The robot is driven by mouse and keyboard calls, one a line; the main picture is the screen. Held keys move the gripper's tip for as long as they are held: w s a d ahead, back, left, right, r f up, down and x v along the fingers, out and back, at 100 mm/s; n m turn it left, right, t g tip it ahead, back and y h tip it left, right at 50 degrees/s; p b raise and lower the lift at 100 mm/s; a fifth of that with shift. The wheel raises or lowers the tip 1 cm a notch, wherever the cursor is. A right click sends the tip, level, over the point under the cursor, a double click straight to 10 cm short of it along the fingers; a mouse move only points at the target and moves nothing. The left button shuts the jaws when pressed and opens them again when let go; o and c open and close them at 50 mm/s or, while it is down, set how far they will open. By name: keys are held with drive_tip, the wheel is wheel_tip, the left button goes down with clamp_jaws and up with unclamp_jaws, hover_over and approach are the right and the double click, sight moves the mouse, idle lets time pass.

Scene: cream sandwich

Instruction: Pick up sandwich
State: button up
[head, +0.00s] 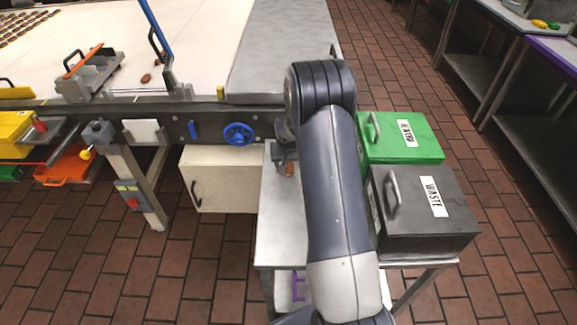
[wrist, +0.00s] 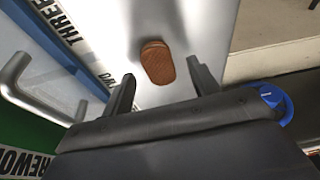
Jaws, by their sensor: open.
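A brown, oval cream sandwich (wrist: 157,62) lies on a pale metal table top in the wrist view. My gripper (wrist: 161,72) is open, with one finger on each side of the sandwich in the picture. The fingers look apart from it, and I cannot tell how far above it they are. In the head view, a small brown part of the sandwich (head: 289,169) shows beside my gripper (head: 286,155) on the metal side table (head: 282,225). My arm hides much of that table.
A green box (head: 400,150) and a dark waste box (head: 425,215) with handles stand right of my arm. The conveyor (head: 205,60) lies behind, with a brown sandwich (head: 146,78) on it and rows of more at upper left. A blue handwheel (head: 238,134) sticks out of its side.

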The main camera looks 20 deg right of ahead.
drive_tip(key=shift+w+f, duration=0.1)
drive_tip(key=shift+f, duration=0.35)
drive_tip(key=shift+c, duration=0.4)
drive_tip(key=c, duration=1)
drive_tip(key=shift+o, duration=0.2)
